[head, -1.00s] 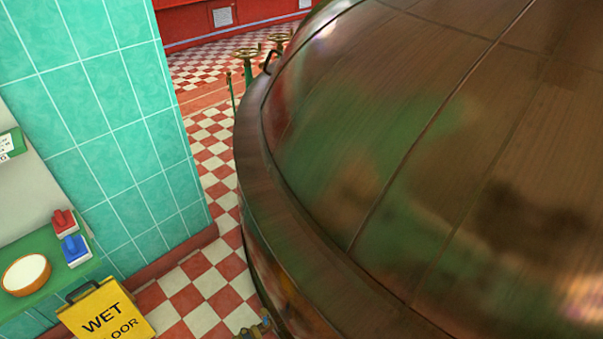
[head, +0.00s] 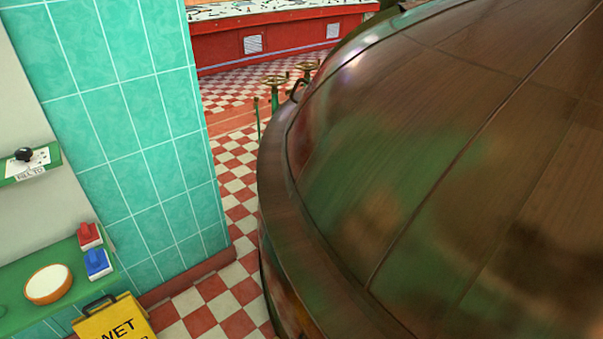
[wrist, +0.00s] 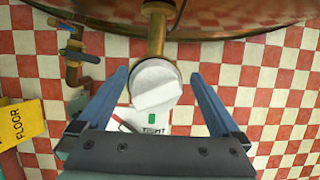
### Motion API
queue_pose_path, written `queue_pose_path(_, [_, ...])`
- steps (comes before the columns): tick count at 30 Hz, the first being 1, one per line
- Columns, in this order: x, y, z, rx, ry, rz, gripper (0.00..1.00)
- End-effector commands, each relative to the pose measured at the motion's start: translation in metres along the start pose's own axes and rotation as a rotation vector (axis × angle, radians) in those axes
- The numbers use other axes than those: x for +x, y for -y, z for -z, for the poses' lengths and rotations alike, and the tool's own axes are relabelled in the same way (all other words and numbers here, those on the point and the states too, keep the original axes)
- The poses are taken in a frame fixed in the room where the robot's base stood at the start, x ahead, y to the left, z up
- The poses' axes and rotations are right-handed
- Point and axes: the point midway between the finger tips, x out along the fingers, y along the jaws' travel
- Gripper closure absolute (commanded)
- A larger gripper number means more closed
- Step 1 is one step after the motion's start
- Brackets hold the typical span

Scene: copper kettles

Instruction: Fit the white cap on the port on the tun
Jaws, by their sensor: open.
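The tun is the large copper dome (head: 430,150) filling the right of the head view; its lower edge (wrist: 230,22) crosses the top of the wrist view. A brass pipe, the port (wrist: 157,32), comes from that edge. The round white cap (wrist: 156,80), with a raised bar across its face, is at the pipe's end and hides it; I cannot tell how firmly it sits. My gripper (wrist: 158,73) is open, its blue fingers on either side of the cap with gaps at both sides. The head view does not show my gripper, cap or port.
A white plate marked TIGHT (wrist: 154,120), with a green patch, shows behind the cap. A brass valve (wrist: 72,55) hangs left of the pipe. A yellow wet-floor sign (head: 115,320) stands near a green counter (head: 20,318). Checkered floor lies below.

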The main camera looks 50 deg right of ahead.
Motion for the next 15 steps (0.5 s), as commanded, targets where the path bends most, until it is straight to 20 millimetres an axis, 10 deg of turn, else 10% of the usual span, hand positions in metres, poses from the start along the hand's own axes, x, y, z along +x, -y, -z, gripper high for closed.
queue_pose_path(15, [-0.106,0.000,0.002,-0.006,-0.001,-0.003,0.00])
